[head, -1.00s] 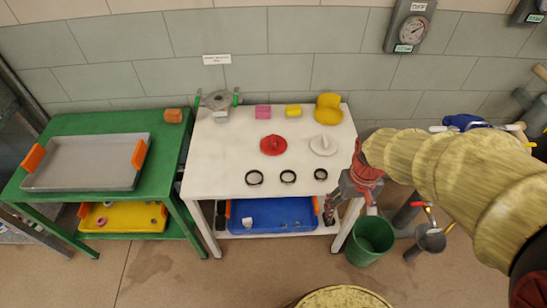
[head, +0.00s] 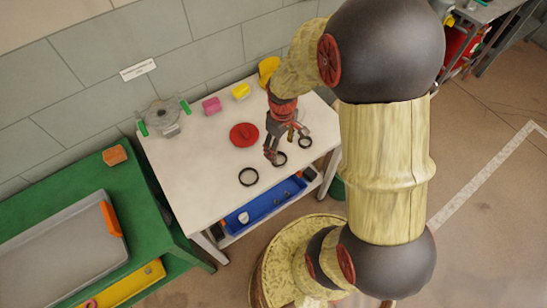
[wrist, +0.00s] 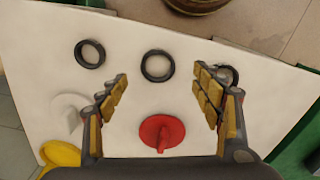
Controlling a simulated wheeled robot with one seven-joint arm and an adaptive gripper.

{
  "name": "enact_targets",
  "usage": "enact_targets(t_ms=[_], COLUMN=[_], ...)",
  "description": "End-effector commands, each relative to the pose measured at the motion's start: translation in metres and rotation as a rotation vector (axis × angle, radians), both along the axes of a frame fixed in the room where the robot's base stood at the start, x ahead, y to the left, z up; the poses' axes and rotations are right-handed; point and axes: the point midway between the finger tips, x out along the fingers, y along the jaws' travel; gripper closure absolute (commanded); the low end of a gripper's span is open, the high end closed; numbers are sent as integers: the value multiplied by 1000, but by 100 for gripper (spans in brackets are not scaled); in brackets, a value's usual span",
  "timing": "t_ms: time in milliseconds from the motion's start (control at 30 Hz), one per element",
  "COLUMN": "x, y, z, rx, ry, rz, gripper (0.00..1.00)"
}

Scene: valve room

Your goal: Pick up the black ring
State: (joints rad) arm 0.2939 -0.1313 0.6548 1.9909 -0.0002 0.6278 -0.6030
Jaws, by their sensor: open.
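Three black rings lie flat in a row on the white table (head: 190,170). In the head view they are the left, largest-looking ring (head: 241,180), the middle ring (head: 284,163) and the right ring (head: 309,145). In the wrist view the middle ring (wrist: 157,79) shows ahead, between the fingertip lines. Another ring (wrist: 90,66) is left of the fingers, and a third (wrist: 235,70) is partly hidden behind the right finger. My gripper (head: 286,147) is open and empty above the table, near the middle ring; it also shows in the wrist view (wrist: 163,78).
A white lid (wrist: 68,112) lies beside the red one. A green table (head: 95,185) adjoins.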

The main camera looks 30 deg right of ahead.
Motion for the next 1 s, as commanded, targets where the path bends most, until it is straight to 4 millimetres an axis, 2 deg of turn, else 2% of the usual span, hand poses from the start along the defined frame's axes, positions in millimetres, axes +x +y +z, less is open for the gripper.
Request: enact_targets(t_ms=[467, 733, 1000], x=[2, 6, 7], y=[-1, -3, -3], z=[-37, -74, -78], rx=[0, 0, -1], ry=[0, 1, -1], rz=[18, 18, 18], gripper=[34, 34, 34])
